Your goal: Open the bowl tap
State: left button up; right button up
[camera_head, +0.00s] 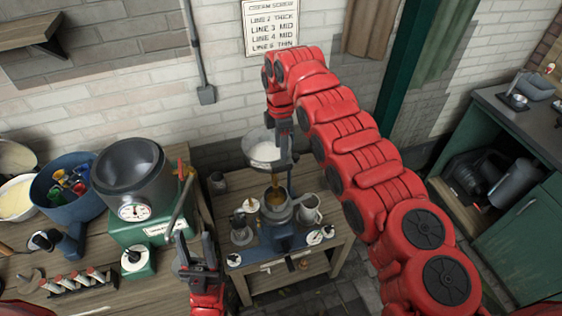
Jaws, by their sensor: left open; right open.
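A wide round bowl (262,152) with white contents sits over a blue-based machine (283,236) on a small wooden table. A golden-brown part or stream (275,194) shows under the bowl, above a grey cup-like top; I cannot tell which. I cannot make out the bowl tap clearly. My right gripper (285,143) is open, pointing down at the right rim of the bowl; whether it touches is hidden. My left gripper (197,262) is open and empty, low at the left of the small table, apart from the machine.
A metal jug (310,209) stands right of the machine. A green scale with a dark pan (130,172) and a blue pot (66,186) stand on the left bench. A green cabinet (522,232) is at the right. A dark green post (405,70) stands behind my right arm.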

aim_at(281, 167)
notch_tip(281, 167, down, 7)
jog(key=shift+a+r+p, duration=0.1)
jog(key=shift+p, duration=0.7)
jog(key=shift+f, duration=0.7)
jog(key=shift+c, duration=0.2)
grip_shut()
